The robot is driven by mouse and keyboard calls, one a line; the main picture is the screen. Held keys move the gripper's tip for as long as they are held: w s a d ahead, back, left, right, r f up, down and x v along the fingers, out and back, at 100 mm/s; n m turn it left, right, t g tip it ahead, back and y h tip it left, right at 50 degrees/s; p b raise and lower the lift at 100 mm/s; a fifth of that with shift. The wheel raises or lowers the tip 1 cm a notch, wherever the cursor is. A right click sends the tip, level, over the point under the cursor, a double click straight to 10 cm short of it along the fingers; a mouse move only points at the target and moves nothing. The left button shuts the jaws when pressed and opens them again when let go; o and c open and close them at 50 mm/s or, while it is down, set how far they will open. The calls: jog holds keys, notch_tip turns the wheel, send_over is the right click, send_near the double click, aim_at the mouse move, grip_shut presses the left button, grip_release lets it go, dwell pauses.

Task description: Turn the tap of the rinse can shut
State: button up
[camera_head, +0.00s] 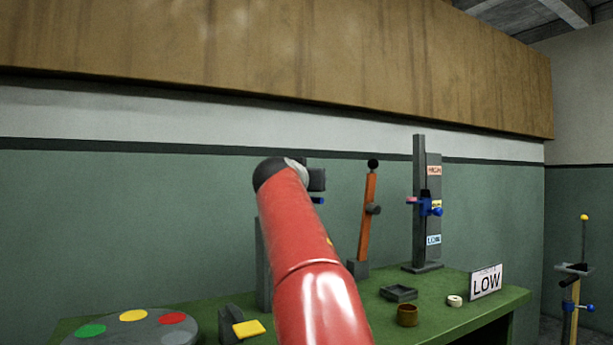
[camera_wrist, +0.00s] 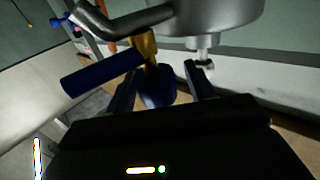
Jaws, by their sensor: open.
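In the wrist view, the grey metal rinse can (camera_wrist: 218,14) fills the top edge, cut off by the frame. A brass tap (camera_wrist: 147,46) sits beside it, with a dark blue bar handle (camera_wrist: 100,74) sticking out to the left. A dark blue rounded part (camera_wrist: 157,88) lies between the fingers. My gripper (camera_wrist: 163,68) is open, one finger on each side of that rounded part; I cannot tell whether they touch it. In the head view my red arm hides the can and most of the gripper; a small blue piece (camera_head: 318,200) shows beside the arm's end.
A wooden panel (camera_head: 300,60) hangs above.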

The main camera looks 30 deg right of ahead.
jog(key=c, duration=1)
